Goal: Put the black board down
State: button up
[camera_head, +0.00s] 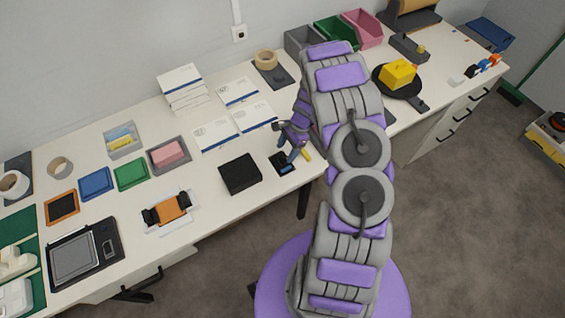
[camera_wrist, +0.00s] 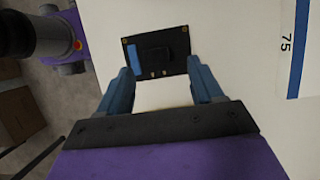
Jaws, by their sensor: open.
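The black board (camera_wrist: 156,54) lies flat on the white table in the wrist view, with a blue strip at its left side and small gold spots at its corners. In the head view the board (camera_head: 283,163) is near the table's front edge, just right of a black box. My gripper (camera_wrist: 160,80) is open above the table, its two blue fingers apart at the board's near side. The fingers do not appear to touch the board. In the head view my gripper (camera_head: 292,154) is over the board and partly covers it.
The black box (camera_head: 240,174) stands close on the left. White cards (camera_head: 214,134) lie behind, and a stack of white boxes (camera_head: 183,88) stands farther back. The table's front edge is near; bare white tabletop lies left of the box.

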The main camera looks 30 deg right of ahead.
aim_at(282, 159)
jog(key=x, duration=0.4)
jog(key=shift+s+a+r, duration=0.15)
jog(key=shift+a+r, duration=0.05)
jog(key=shift+a, duration=0.05)
jog(key=shift+d, duration=0.25)
jog(key=c, duration=0.4)
jog(key=shift+a, duration=0.1)
grip_shut()
jog(key=shift+r, duration=0.15)
